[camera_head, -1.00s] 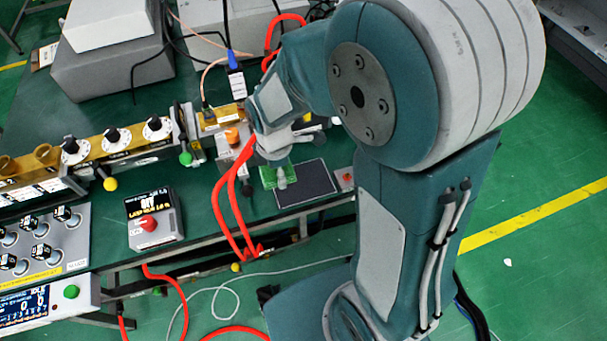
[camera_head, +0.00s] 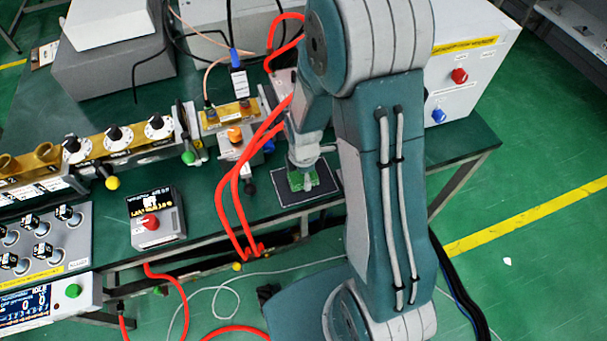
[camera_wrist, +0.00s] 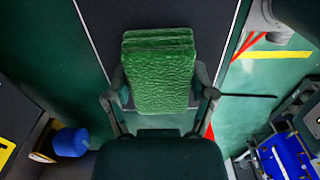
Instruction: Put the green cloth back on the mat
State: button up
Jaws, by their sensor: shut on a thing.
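The green cloth (camera_wrist: 160,75) is a folded, textured block in the wrist view, between the two fingers of my gripper (camera_wrist: 160,95). My gripper is shut on it. The dark mat (camera_wrist: 120,20) shows behind the cloth in the wrist view. In the head view my gripper (camera_head: 303,178) points down over the mat (camera_head: 322,190), and the cloth (camera_head: 296,186) appears over the mat's left and middle part. I cannot tell whether the cloth touches the mat. My gripper hides part of the cloth in the head view.
Red cables (camera_head: 228,205) loop just left of the mat. A grey box with a red button (camera_head: 156,219) stands further left. A brass waveguide part (camera_head: 228,117) lies behind. A white cabinet with red and blue knobs (camera_head: 480,90) stands at the right. The table's front edge is close to the mat.

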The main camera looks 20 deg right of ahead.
jog(key=shift+a+f, duration=0.1)
jog(key=shift+a, duration=0.05)
jog(key=o, duration=0.9)
jog(key=shift+d, duration=0.2)
notch_tip(320, 180, up, 12)
jog(key=shift+s+a+r+m+t, duration=0.1)
jog(key=shift+s+r+m+t, duration=0.85)
jog(key=shift+s+r+m, duration=1.75)
jog(key=shift+s+d+r+m+t, duration=0.1)
jog(key=shift+s+r+m+t, duration=0.8)
jog(key=shift+s+r+m, duration=1.8)
jog(key=shift+s+a+r+m+t, duration=0.1)
jog(key=shift+s+r+m+t, duration=1.25)
jog(key=shift+r+m, duration=2.3)
